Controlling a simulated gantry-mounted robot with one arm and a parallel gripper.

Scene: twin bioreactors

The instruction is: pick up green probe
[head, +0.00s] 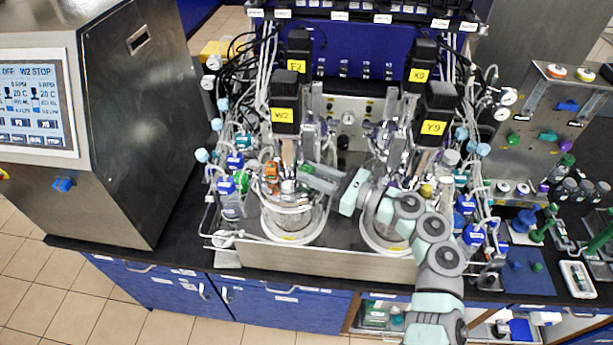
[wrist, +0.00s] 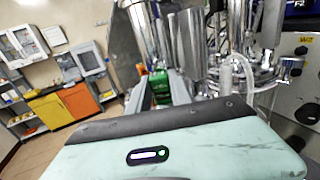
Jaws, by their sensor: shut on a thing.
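My gripper (head: 312,176) reaches in from the right, over the front of the two vessels, with its fingertips beside the left vessel's head. It is shut on the green probe (head: 306,168), of which only a small green part shows at the fingertips. In the wrist view the green probe (wrist: 160,88) stands between the fingers of my gripper (wrist: 162,98), roughly upright. The fingers and my gripper's body hide its lower part, so I cannot tell whether it is still seated in a port.
An orange-capped part (head: 271,171) is close left of the fingertips. The left vessel (head: 291,222) and right vessel (head: 384,232) stand in a metal tray (head: 320,262), crowded by tubes and black motors such as W2 (head: 285,103). A blue mat (head: 528,284) lies at the right.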

